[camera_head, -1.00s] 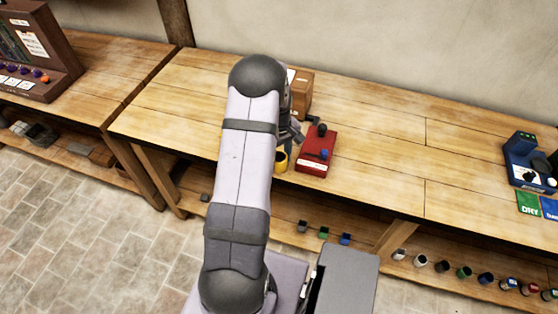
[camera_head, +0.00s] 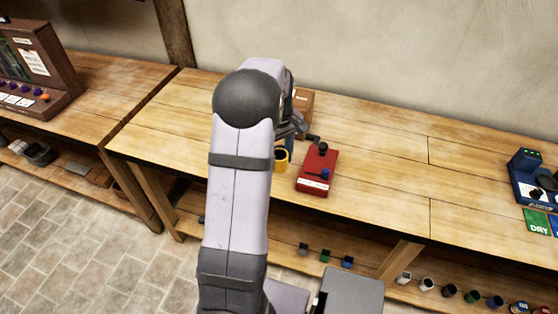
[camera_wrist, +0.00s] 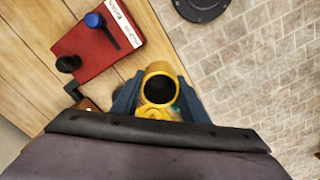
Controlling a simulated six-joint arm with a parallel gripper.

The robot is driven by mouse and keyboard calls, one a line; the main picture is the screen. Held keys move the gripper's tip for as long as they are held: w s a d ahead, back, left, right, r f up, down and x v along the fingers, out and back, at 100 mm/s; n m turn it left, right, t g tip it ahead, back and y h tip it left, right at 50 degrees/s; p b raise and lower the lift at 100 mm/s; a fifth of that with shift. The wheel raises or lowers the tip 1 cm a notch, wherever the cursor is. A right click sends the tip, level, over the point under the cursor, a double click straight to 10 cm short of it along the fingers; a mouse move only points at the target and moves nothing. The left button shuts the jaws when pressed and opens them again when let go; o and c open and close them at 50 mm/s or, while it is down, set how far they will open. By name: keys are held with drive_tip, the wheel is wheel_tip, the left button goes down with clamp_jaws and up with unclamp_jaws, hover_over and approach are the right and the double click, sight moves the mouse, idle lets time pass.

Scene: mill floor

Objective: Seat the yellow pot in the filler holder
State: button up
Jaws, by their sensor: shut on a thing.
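The yellow pot (camera_wrist: 160,73) is between the two blue-grey fingers of my gripper (camera_wrist: 157,97) in the wrist view, with its dark open mouth showing. The gripper is shut on it. A second yellow part (camera_wrist: 150,113) shows just below the mouth; I cannot tell whether it belongs to the pot. In the head view the pot (camera_head: 282,155) is at the bench's front side, partly hidden by my arm. A red device (camera_head: 317,170) with a black knob and a blue lever stands close to its right; it also shows in the wrist view (camera_wrist: 98,45). I cannot make out the filler holder.
A cardboard box (camera_head: 303,101) stands behind my gripper on the wooden bench (camera_head: 380,150). A blue device (camera_head: 530,175) and a green DRY card (camera_head: 537,221) are at the far right. The bench between is clear. Small pots and blocks sit on the lower shelf.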

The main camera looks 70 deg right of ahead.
drive_tip(key=w+d+f+p, duration=0.1)
drive_tip(key=w+d+p, duration=0.1)
drive_tip(key=d, duration=0.4)
drive_tip(key=w+d+f+p, duration=0.1)
drive_tip(key=w+d+p, duration=0.1)
drive_tip(key=d, duration=0.5)
drive_tip(key=shift+d+f+p, duration=0.2)
drive_tip(key=shift+d+p, duration=0.1)
drive_tip(key=shift+f, duration=0.15)
drive_tip(key=shift+f+b, duration=1.85)
drive_tip(key=shift+f, duration=0.95)
drive_tip(key=shift+b, duration=0.4)
drive_tip(key=shift+f+b, duration=0.45)
drive_tip(key=shift+f, duration=0.15)
